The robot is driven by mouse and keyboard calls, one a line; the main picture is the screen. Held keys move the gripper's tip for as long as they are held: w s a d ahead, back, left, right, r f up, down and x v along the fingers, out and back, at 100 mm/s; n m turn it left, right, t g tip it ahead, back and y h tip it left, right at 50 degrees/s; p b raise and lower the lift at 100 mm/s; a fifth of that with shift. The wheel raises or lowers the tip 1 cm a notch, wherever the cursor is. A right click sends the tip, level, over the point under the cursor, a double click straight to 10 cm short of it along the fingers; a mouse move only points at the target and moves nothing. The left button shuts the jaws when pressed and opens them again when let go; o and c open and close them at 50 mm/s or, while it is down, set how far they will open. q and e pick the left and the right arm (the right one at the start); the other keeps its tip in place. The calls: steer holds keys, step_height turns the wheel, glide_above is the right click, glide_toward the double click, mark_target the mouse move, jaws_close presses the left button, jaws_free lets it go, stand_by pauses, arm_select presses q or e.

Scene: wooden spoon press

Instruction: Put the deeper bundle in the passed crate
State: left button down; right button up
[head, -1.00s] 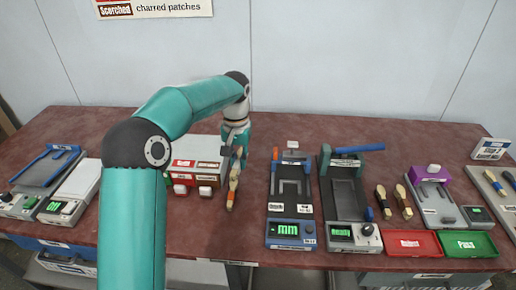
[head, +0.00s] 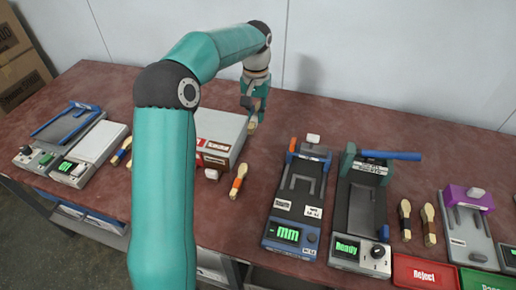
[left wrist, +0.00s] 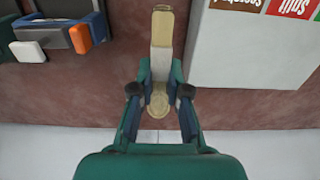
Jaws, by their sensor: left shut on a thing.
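My left gripper (head: 250,106) is shut on a pale spoon bundle (head: 252,126) near the back right corner of a white box. In the left wrist view, the fingers (left wrist: 159,92) close on the sides of this bundle (left wrist: 161,32), which has a whitish band. Another bundle with an orange band (head: 238,182) lies on the table in front. A bundle with a blue band (head: 122,151) lies at the left, partly behind my arm. I cannot tell which is deeper. No crate reads clearly as the passed one.
The white box (head: 222,126) carries red and brown labels. A blue gauge reading "mm" (head: 297,205) and a dark press reading "Ready" (head: 361,210) stand to the right. Red Reject (head: 427,271) and green trays (head: 487,282) lie at the front right. Bare table surrounds the gripper's right side.

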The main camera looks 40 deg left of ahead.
mark_target(256, 155)
arm_select(q)
step_height(256, 155, down, 15)
steer(key=shift+f+p, duration=0.15)
steer(key=shift+p, duration=0.25)
steer(key=shift+f, duration=0.1)
steer(key=c, duration=1.2)
jaws_free()
steer(key=shift+o, duration=0.2)
